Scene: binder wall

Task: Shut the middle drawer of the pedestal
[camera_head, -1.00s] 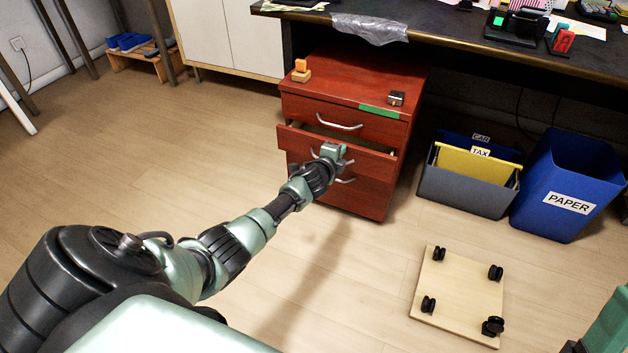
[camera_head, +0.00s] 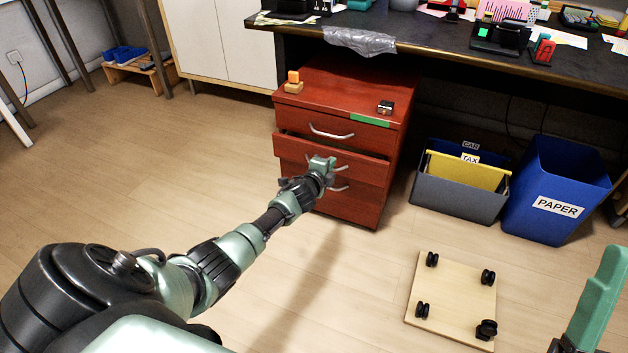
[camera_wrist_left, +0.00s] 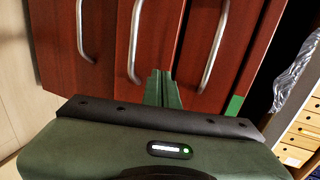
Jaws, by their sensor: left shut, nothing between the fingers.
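The red-brown pedestal (camera_head: 345,85) stands under the desk. Its middle drawer (camera_head: 290,150) sticks out a little past the top drawer (camera_head: 300,119), with a narrow dark gap above its front. The bottom drawer (camera_head: 350,207) looks closed. My left gripper (camera_head: 322,165) is shut and empty at the middle drawer's front, beside its handle. In the left wrist view the shut fingers (camera_wrist_left: 158,88) point at the front between the middle handle (camera_wrist_left: 134,45) and the top handle (camera_wrist_left: 215,50). Whether they touch it I cannot tell. My right gripper is not visible.
An orange-topped stamp (camera_head: 293,82) and a small dark item (camera_head: 385,107) sit on the pedestal. A grey bin (camera_head: 455,197) and a blue paper bin (camera_head: 555,190) stand to its right. A wheeled board (camera_head: 452,300) lies on the floor.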

